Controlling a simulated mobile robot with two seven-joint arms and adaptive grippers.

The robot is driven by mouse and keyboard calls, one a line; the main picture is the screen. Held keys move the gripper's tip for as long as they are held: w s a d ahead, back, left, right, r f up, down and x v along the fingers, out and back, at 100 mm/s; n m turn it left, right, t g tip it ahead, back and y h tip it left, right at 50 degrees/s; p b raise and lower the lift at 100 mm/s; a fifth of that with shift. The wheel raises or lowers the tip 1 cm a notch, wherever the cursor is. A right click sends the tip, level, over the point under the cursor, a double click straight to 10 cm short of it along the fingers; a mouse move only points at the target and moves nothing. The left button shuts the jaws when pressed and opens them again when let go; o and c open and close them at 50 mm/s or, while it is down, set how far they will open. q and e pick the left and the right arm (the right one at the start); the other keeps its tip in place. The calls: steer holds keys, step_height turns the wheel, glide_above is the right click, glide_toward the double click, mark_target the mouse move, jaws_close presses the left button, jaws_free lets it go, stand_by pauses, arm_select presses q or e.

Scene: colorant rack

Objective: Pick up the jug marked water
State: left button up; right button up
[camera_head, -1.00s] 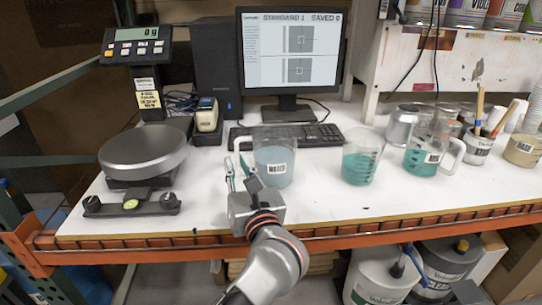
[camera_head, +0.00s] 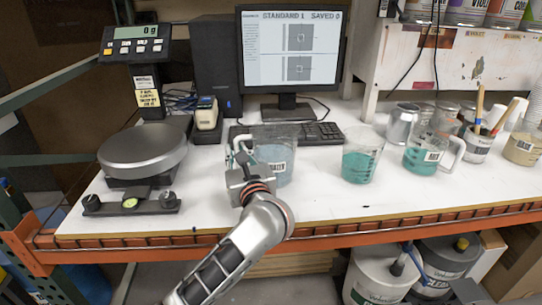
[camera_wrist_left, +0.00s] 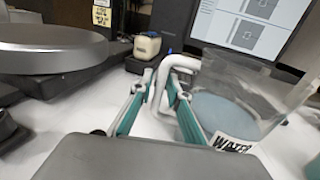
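The jug marked water (camera_head: 287,156) is a clear jug with pale blue liquid and stands upright on the white bench in front of the keyboard. It also shows at the right of the left wrist view (camera_wrist_left: 225,105), its label reading WATER. Its white handle (camera_wrist_left: 161,88) points toward my gripper. My left gripper (camera_head: 240,160) is at the handle side of the jug. In the left wrist view its two teal-padded fingers (camera_wrist_left: 158,100) are apart, with the handle at or between their tips; contact cannot be told. My right gripper is not in view.
Two jugs with teal liquid, one in the middle (camera_head: 361,160) and one further right (camera_head: 421,158), stand to the right. A scale (camera_head: 143,152) is at the left. The keyboard (camera_head: 318,133) and monitor (camera_head: 290,55) are behind. The orange bench edge (camera_head: 350,228) runs along the front.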

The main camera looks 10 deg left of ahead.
arm_select(q)
jaws_close()
steer(key=shift+r, duration=0.1)
steer(key=shift+r, duration=0.15)
